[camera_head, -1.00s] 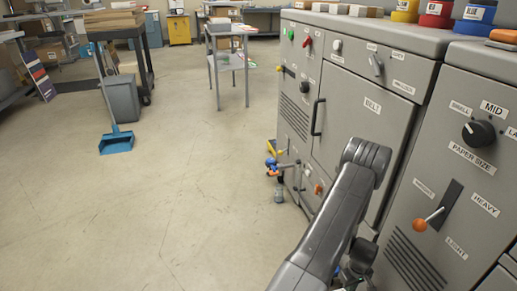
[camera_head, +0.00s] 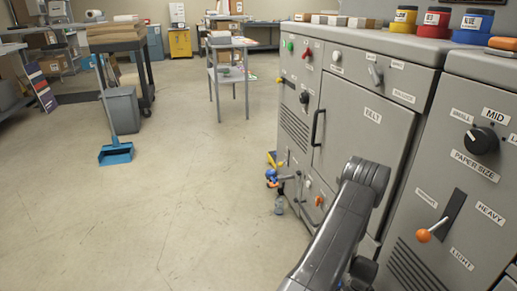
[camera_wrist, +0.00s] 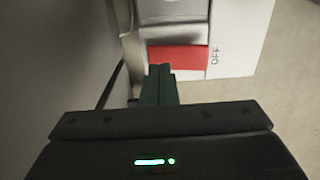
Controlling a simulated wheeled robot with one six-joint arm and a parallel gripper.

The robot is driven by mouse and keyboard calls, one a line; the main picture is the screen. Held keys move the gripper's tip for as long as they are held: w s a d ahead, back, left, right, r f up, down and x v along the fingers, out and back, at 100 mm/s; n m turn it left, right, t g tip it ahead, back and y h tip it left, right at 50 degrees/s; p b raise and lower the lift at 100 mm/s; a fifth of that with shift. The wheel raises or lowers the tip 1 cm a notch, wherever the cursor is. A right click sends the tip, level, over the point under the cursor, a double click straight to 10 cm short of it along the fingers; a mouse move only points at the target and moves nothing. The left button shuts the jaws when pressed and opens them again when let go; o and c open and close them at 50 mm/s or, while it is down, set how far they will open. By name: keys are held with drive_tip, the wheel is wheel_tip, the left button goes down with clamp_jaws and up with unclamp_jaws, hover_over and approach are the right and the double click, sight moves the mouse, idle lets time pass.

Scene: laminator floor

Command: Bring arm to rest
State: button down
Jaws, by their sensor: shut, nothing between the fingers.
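My gripper (camera_wrist: 160,85) is in the wrist view, its dark green fingers together with nothing between them. Just beyond the fingertips is a red switch part (camera_wrist: 178,57) on a white plate (camera_wrist: 235,40) marked OFF. I cannot tell whether the fingertips touch it. In the head view my dark grey arm (camera_head: 345,220) rises from the bottom edge in front of the grey machine, bent at the top. My gripper is hidden in that view.
The grey laminator (camera_head: 365,125) stands close on the right, with a paper size knob (camera_head: 481,140) and an orange-tipped lever (camera_head: 432,230). A blue dustpan (camera_head: 116,153), a grey bin (camera_head: 122,108) and a shelf cart (camera_head: 230,75) stand left. The floor (camera_head: 190,200) between is open.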

wheel_tip(320, 180, down, 2)
drive_tip(key=shift+f+b, duration=0.25)
drive_tip(key=shift+b, duration=0.05)
drive_tip(key=shift+r, duration=0.15)
